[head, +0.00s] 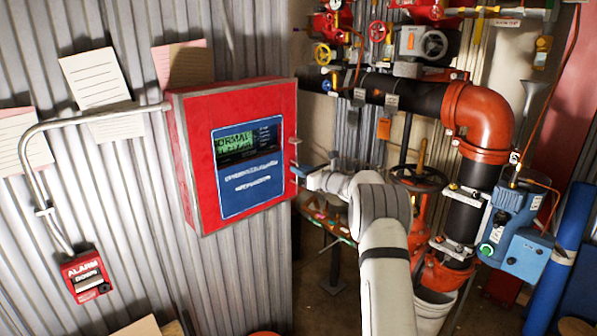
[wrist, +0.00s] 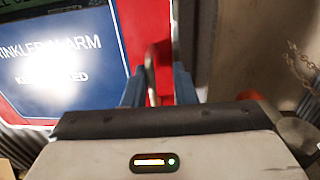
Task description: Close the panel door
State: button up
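The red panel (head: 190,150) hangs on the corrugated wall in the head view. Its door carries a blue label and a green display (head: 248,150) and looks flush or nearly flush with the box; I cannot tell if a narrow gap is left. My gripper (head: 298,171) is at the door's right edge, just below a small grey latch or handle (head: 294,141). In the wrist view the blue fingers of my gripper (wrist: 160,88) are apart, with a thin brownish handle-like bar (wrist: 151,75) between them, nearer the left finger. Whether they touch it is unclear.
Red and black pipes (head: 485,115) with valves stand to the right, close to my arm. A red alarm box (head: 86,277) and its conduit are at the lower left. Paper notes (head: 95,80) hang left of the panel. A white bucket (head: 432,308) stands on the floor.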

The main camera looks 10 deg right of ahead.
jog(key=shift+o, duration=1.3)
jog(key=shift+a, duration=0.15)
jog(key=b+v, duration=0.2)
jog(key=v, duration=0.6)
jog(key=shift+w, duration=0.1)
